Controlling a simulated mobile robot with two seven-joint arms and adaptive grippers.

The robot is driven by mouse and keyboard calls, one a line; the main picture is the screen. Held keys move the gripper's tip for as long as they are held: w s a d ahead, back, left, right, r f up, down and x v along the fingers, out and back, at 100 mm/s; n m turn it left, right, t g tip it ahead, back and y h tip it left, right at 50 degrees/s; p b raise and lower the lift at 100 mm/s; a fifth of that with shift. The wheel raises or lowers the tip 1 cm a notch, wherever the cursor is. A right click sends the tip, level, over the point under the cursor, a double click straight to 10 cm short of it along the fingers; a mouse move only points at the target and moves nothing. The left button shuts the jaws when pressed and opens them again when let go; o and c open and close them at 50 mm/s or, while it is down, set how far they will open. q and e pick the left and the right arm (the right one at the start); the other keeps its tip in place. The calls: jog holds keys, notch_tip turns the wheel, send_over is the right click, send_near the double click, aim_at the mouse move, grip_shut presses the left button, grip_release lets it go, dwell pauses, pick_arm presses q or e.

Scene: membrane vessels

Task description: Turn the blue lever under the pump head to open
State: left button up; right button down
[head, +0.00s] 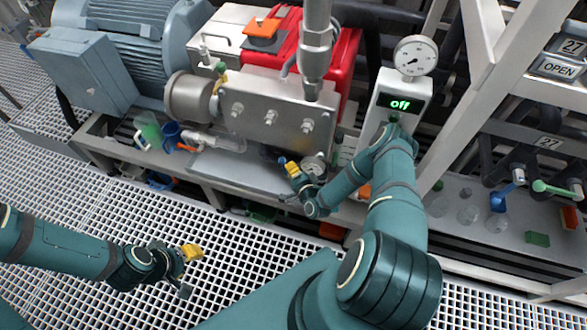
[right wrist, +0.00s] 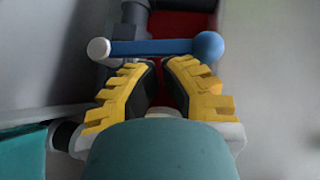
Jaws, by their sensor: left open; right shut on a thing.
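The blue lever (right wrist: 155,47) lies nearly level across the right wrist view, with a blue ball at its right end and a white cap at its left end. My right gripper (right wrist: 160,64) has its yellow fingertips closed together at the lever, which they hold near mid-length. In the head view my right gripper (head: 291,168) is just under the front edge of the steel pump head (head: 270,112), and I cannot make out the lever clearly there. My left gripper (head: 187,272) is open and empty above the grating, well away from the pump.
A control box (head: 400,98) with a green "off" display and a gauge (head: 415,56) stands right of the pump. A blue motor (head: 137,40) and several bottles are around. The grating (head: 60,190) is clear.

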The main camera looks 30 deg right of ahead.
aim_at(283, 167)
jog(key=shift+w+a+r+n+g+p, duration=0.4)
jog(key=shift+w+a+g+p, duration=0.2)
jog(key=shift+p, duration=0.15)
jog(key=shift+w+a+n+g+h+p, duration=0.45)
jog(key=shift+w+n+g+p, duration=0.2)
jog(key=shift+g, duration=0.25)
jog(key=w+a+f+n+g+h+b, duration=0.2)
jog(key=w+a+f+n+g+h, duration=0.1)
jog(key=g, duration=0.2)
jog(key=shift+w+f+n, duration=0.3)
jog(key=shift+f+n, duration=0.05)
jog(key=shift+a+b, duration=0.1)
jog(key=shift+b, duration=0.2)
jog(key=shift+s, duration=0.1)
